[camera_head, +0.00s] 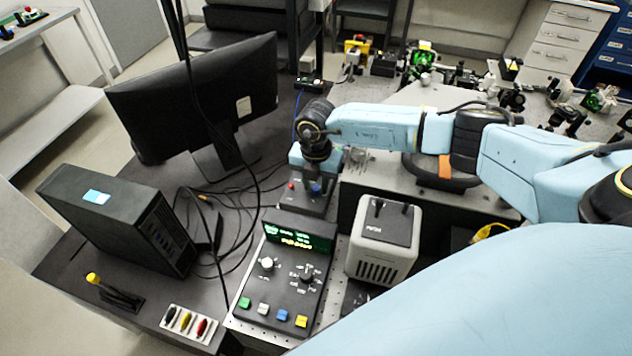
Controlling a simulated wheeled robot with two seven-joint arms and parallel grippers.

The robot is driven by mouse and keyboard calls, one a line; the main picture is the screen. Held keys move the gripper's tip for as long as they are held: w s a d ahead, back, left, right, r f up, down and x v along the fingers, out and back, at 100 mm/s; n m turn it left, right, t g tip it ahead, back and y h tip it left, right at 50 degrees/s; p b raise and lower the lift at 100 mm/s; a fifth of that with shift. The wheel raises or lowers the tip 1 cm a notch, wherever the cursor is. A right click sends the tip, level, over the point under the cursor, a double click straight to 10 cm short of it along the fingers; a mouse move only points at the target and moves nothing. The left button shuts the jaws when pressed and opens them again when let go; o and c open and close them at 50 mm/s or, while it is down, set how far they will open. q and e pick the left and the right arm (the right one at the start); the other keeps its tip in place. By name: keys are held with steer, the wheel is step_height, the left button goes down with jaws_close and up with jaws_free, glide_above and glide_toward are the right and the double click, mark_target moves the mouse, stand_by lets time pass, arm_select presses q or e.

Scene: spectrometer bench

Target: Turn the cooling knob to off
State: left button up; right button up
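My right gripper (316,184) points down over a small dark control box (292,201) behind the larger panel. A red button shows on this box's left side. A small blue part shows at the fingertips; I cannot tell whether it is a knob or part of the gripper, nor whether the fingers are apart. The larger control panel (283,292) has a green lit display, a white knob (267,264), a black knob (307,274) with markings around it, and a row of coloured buttons. The label for cooling is not readable. My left gripper is out of view.
A grey-white boxed instrument (383,240) stands right of the panel. A monitor (205,95), a black computer case (118,215) and loose cables occupy the left. Optics crowd the back right.

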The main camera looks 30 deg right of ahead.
mark_target(316, 187)
jaws_close()
steer(key=shift+n+b, duration=0.4)
steer(key=shift+n, duration=1.2)
steer(key=shift+o, duration=1.5)
jaws_free()
steer(key=shift+r, duration=0.1)
step_height(316, 187, up, 13)
steer(key=b, duration=0.2)
steer(key=shift+r, duration=0.15)
